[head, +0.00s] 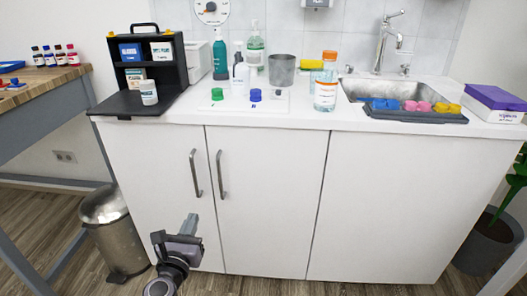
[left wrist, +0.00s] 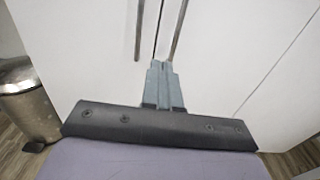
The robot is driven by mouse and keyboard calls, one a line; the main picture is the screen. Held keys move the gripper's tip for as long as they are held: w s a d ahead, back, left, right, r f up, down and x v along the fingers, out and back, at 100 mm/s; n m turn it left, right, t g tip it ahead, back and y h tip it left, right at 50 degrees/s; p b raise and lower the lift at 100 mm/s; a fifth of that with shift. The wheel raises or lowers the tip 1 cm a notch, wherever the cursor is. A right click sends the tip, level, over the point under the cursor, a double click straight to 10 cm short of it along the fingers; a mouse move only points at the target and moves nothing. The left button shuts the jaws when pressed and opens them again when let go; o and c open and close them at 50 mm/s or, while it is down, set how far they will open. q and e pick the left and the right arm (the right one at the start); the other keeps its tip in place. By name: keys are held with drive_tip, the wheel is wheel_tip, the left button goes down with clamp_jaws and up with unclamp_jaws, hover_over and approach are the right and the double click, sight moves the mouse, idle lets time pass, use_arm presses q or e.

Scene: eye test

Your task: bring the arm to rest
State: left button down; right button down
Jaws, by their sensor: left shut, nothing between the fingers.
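My left gripper (head: 190,223) is low in front of the white cabinet, below the two door handles, with its fingers pointing up in the head view. In the left wrist view its fingers (left wrist: 160,72) are together with nothing between them. Behind them are the white cabinet doors and the lower ends of the handles. I cannot tell how wide the gap between the fingertips and the doors is. My right gripper is in neither view.
The white cabinet (head: 265,200) has two bar handles (head: 195,173). A metal bin (head: 110,225) stands left of my gripper. The white counter above holds bottles, a black case (head: 165,85), a sink (head: 390,88) and a tray of coloured pieces (head: 415,113). A wooden table (head: 35,85) stands left.

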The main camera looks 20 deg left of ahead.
use_arm(q)
drive_tip(key=s+d+f+m+g+h, duration=0.15)
drive_tip(key=s+d+m+h, duration=0.35)
drive_tip(key=m, duration=0.7)
drive_tip(key=s+d+f+m+h, duration=0.25)
drive_tip(key=d+m, duration=0.55)
drive_tip(key=m, duration=0.4)
drive_tip(key=s+d+f+m+g, duration=0.2)
drive_tip(key=s+f+m+g, duration=0.35)
drive_tip(key=s+m, duration=0.8)
wheel_tip(320, 180, up, 15)
drive_tip(key=w+a+m+y+p, duration=0.1)
drive_tip(key=a+m+p, duration=0.1)
drive_tip(key=p, duration=1.7)
drive_tip(key=shift+w+r+m, duration=0.15)
drive_tip(key=shift+w+m, duration=0.05)
drive_tip(key=shift+m, duration=0.55)
